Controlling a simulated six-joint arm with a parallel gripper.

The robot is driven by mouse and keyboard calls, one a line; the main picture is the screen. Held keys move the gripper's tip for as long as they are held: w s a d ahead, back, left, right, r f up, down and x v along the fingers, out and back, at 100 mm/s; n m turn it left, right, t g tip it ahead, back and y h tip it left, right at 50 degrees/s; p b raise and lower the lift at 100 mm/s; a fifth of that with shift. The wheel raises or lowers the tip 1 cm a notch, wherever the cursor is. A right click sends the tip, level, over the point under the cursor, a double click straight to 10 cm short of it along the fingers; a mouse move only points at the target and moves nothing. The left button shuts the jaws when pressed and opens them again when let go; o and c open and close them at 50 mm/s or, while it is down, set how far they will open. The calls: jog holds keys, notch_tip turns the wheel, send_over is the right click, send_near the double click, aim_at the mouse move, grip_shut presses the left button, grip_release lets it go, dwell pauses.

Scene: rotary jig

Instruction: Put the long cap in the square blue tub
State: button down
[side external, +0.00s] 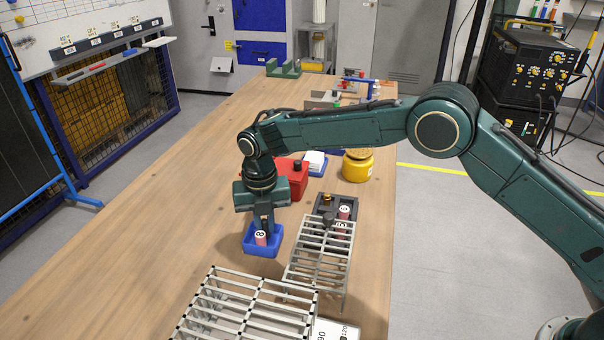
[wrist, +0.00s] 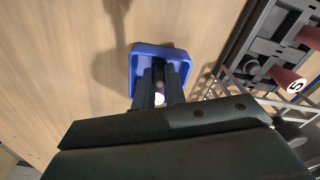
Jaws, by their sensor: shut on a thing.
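The square blue tub (side external: 264,251) stands on the wooden table, left of the dark jig; in the wrist view it (wrist: 137,66) lies under my fingers. My gripper (side external: 264,224) points down into the tub and is shut on a pinkish-red cap (side external: 261,239) with a white numbered label, apparently the long cap. In the wrist view my fingers (wrist: 160,87) hide most of the cap, and only its white part (wrist: 160,98) shows between them. I cannot tell whether the cap touches the tub's floor.
A dark jig (side external: 325,207) holding red numbered caps (side external: 344,212) stands to the right. Pale slatted racks (side external: 322,252) stand close in front. A red container (side external: 292,180) and a yellow pot (side external: 357,167) are behind. The table's left side is clear.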

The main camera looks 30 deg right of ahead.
aim_at(264, 220)
jog(key=shift+f, duration=0.1)
jog(key=c, duration=1.7)
grip_release()
jog(key=shift+c, duration=0.2)
notch_tip(264, 220, up, 12)
